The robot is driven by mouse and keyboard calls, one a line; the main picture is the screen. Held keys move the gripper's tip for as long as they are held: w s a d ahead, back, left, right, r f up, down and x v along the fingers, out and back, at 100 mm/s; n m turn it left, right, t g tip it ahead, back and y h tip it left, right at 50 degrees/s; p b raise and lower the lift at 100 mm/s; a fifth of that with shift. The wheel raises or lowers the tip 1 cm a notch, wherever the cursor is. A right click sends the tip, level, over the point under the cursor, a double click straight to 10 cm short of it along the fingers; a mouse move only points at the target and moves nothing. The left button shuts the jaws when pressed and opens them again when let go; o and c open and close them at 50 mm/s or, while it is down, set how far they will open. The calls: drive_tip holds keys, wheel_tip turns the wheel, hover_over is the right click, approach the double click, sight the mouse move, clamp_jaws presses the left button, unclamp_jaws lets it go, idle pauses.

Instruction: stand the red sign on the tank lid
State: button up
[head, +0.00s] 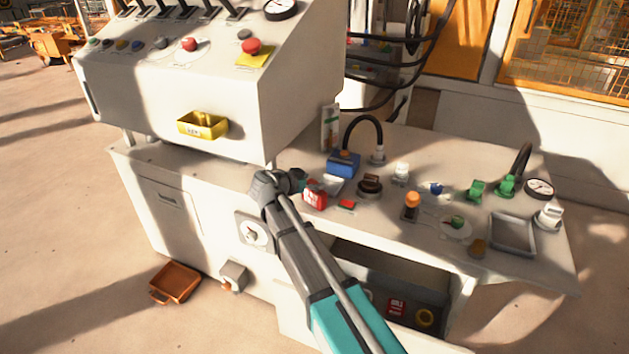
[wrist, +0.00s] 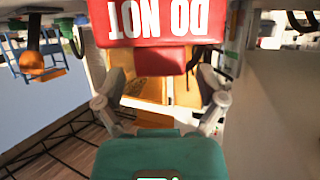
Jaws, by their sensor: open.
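The red sign (head: 315,197) with white lettering stands on the bench near its front edge, just right of my gripper (head: 296,183). In the wrist view the sign (wrist: 152,22) fills the top, its "DO NOT" lettering upside down. My gripper (wrist: 157,78) is open, with its fingers spread to either side below the sign's lower edge; I see no grip on it. A blue box (head: 343,165) with an orange-brown cap, perhaps the tank, stands behind the sign; I cannot tell for certain which part is the tank lid.
A dark brown knob (head: 370,186) and a small red block (head: 346,204) are close to the sign. Several fittings and a grey tray (head: 513,233) crowd the right of the bench. The console (head: 190,85) overhangs at left. An open drawer (head: 380,268) lies below the bench top.

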drive_tip(key=p+v, duration=0.4)
drive_tip(key=v, duration=0.7)
drive_tip(key=shift+r, duration=0.15)
drive_tip(key=shift+s, duration=0.1)
idle(0.4)
drive_tip(key=s+d+f+n+g+y, duration=0.2)
drive_tip(key=s+d, duration=0.3)
drive_tip(key=d, duration=0.5)
drive_tip(key=s+d+f+n+g+y, duration=0.3)
drive_tip(key=s+d+f+g+y, duration=0.1)
drive_tip(key=d, duration=0.6)
drive_tip(key=s+d+f+n+g+y, duration=0.3)
drive_tip(key=s+d+f+g, duration=0.1)
drive_tip(key=s+d, duration=0.4)
drive_tip(key=shift+d+f, duration=0.75)
drive_tip(key=shift+d, duration=0.5)
drive_tip(key=shift+c, duration=0.2)
